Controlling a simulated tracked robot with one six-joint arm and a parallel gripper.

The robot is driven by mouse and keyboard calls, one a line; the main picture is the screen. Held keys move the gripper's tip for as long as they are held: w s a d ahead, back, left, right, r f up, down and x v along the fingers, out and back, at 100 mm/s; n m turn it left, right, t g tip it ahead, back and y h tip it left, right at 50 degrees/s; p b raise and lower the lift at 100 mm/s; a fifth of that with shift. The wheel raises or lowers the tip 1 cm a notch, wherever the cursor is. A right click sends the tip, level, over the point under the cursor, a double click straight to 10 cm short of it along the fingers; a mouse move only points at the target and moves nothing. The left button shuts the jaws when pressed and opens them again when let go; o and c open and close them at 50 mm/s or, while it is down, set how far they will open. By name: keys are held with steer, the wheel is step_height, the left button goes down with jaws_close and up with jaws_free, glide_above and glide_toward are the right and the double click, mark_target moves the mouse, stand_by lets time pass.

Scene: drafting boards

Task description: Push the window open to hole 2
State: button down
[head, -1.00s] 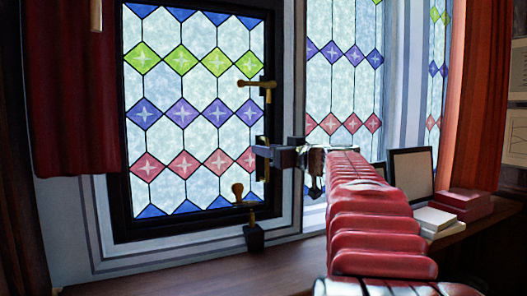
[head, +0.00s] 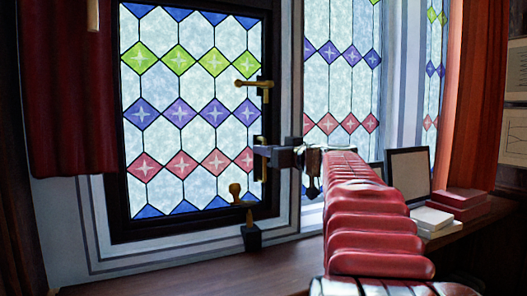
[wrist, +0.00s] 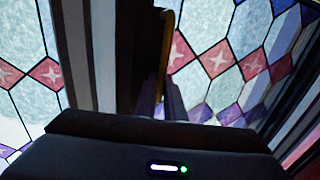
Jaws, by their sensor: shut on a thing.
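The window (head: 175,235) is a dark-framed stained-glass casement at left in the head view. A brass handle (head: 247,85) sits on its right edge. Lower down, a brass-knobbed stay piece (head: 235,190) stands above a dark block (head: 251,238) at the sill; no holes can be made out. My gripper (head: 261,160) is at the window's right edge, between the handle and the stay. In the wrist view a brass strip (wrist: 167,45) shows at my fingertips (wrist: 172,100), and my gripper is shut on this brass piece. My fingers hide part of it.
A second patterned window (head: 345,85) is to the right. Red curtains hang at left (head: 70,110) and right (head: 470,100). A framed panel (head: 408,175), a white box (head: 431,219) and red boxes (head: 463,205) stand on the right of the sill.

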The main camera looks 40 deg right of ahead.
steer(key=shift+w, duration=0.1)
steer(key=shift+w+d, duration=0.3)
steer(key=shift+w, duration=0.35)
steer(key=shift+w+d, duration=0.25)
steer(key=shift+w, duration=0.45)
steer(key=shift+w+d, duration=0.3)
steer(key=shift+w, duration=0.35)
steer(key=c, duration=1.8)
jaws_free()
steer(key=shift+c, duration=0.2)
steer(key=shift+s, duration=0.1)
